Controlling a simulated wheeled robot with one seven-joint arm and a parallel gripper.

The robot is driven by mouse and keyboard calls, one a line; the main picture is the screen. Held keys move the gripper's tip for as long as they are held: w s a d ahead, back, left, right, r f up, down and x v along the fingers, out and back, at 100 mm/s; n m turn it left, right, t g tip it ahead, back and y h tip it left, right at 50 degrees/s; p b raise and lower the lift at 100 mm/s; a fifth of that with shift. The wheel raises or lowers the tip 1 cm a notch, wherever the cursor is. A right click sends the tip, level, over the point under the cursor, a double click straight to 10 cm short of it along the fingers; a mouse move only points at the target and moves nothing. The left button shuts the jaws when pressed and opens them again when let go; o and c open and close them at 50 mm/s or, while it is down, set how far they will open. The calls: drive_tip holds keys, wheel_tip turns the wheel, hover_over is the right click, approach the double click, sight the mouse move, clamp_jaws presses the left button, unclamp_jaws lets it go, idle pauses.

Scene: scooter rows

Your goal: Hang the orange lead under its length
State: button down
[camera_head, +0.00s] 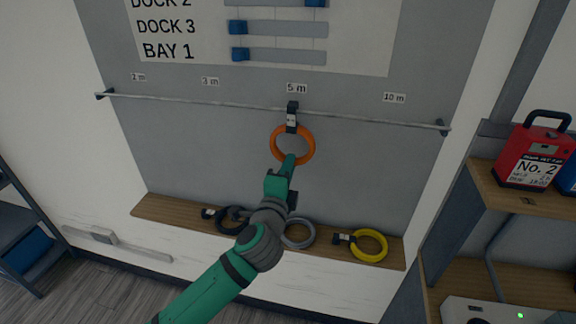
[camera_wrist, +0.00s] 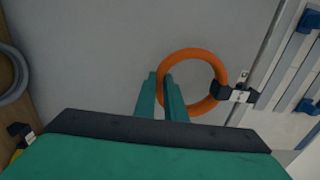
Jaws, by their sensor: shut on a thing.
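The orange lead (camera_head: 305,132) is a coiled ring with a black hook and white tag at its top. The hook is at the metal rail (camera_head: 210,102), just under the "5 m" label (camera_head: 297,88). I cannot tell whether the rail bears its weight. My gripper (camera_head: 288,162) is shut on the lower part of the ring in the head view. In the wrist view the orange lead (camera_wrist: 192,52) passes at the fingertips of my gripper (camera_wrist: 166,82), and its black hook lies against the rail (camera_wrist: 262,62) at right.
A wooden shelf (camera_head: 165,209) below the rail holds a dark lead (camera_head: 222,218), a grey lead (camera_head: 299,234) and a yellow lead (camera_head: 369,246). Other rail labels read "10 m" (camera_head: 394,98) and "3 m" (camera_head: 210,81). A side shelf with a red box (camera_head: 530,155) stands at right.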

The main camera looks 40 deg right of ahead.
drive_tip(key=c, duration=1.7)
unclamp_jaws()
drive_tip(key=shift+c, duration=0.2)
drive_tip(key=shift+a, duration=0.15)
drive_tip(key=v, duration=1)
drive_tip(key=shift+s+a, duration=0.25)
drive_tip(key=shift+s, duration=0.05)
drive_tip(key=shift+r, duration=0.1)
